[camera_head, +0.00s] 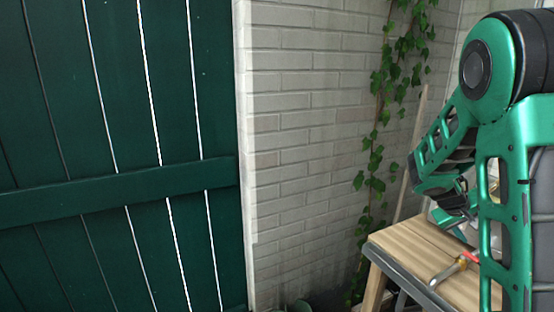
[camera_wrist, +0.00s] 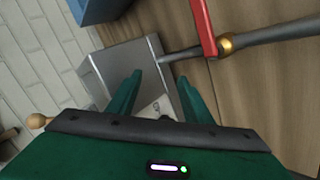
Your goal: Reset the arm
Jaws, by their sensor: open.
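My arm is folded at the right of the head view, in front of a wooden workbench (camera_head: 415,240). In the wrist view my gripper (camera_wrist: 160,80) is open, with two green fingers apart and nothing held between them. A grey metal box-like piece (camera_wrist: 112,68) lies just beyond and below the fingertips. A small pale patch shows between the fingers, too small to name. In the head view the gripper's fingertips are hard to make out behind my arm links.
A grey rod with a brass collar (camera_wrist: 227,43) and a red bar (camera_wrist: 203,22) lies on the wood. A blue object (camera_wrist: 100,10) sits at the top. A green plank door (camera_head: 115,130), a white brick wall (camera_head: 305,130) and ivy (camera_head: 395,75) stand behind; space before the door looks clear.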

